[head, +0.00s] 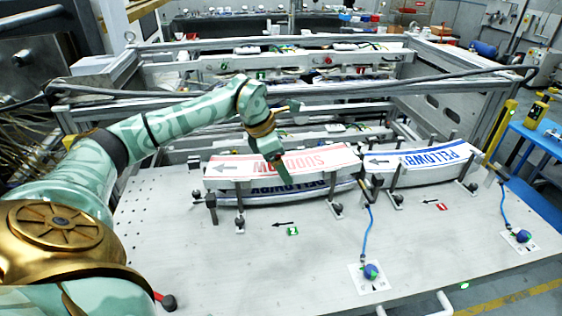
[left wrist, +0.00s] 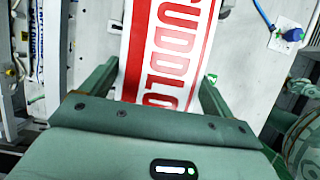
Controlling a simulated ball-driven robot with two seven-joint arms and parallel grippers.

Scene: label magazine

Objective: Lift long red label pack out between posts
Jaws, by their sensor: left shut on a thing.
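The long red label pack (head: 230,166), white with red print and a red border, lies lengthwise between the posts of the left bay. My left gripper (head: 279,160) comes down over its middle, one finger in front of the pack and the other hidden behind it. The gripper is shut on the pack. In the left wrist view the red pack (left wrist: 170,45) runs between the two fingers. A blue-printed pack (head: 290,190) shows under the red one; I cannot tell whether they touch. Upright posts (head: 240,215) stand along the front. My right gripper is not in view.
Another blue-printed pack (head: 430,163) lies in the right bay, end to end with the red one. Blue knobs (head: 371,271) on cords sit on the plate in front. A black cable (head: 400,80) crosses behind. The front plate is mostly clear.

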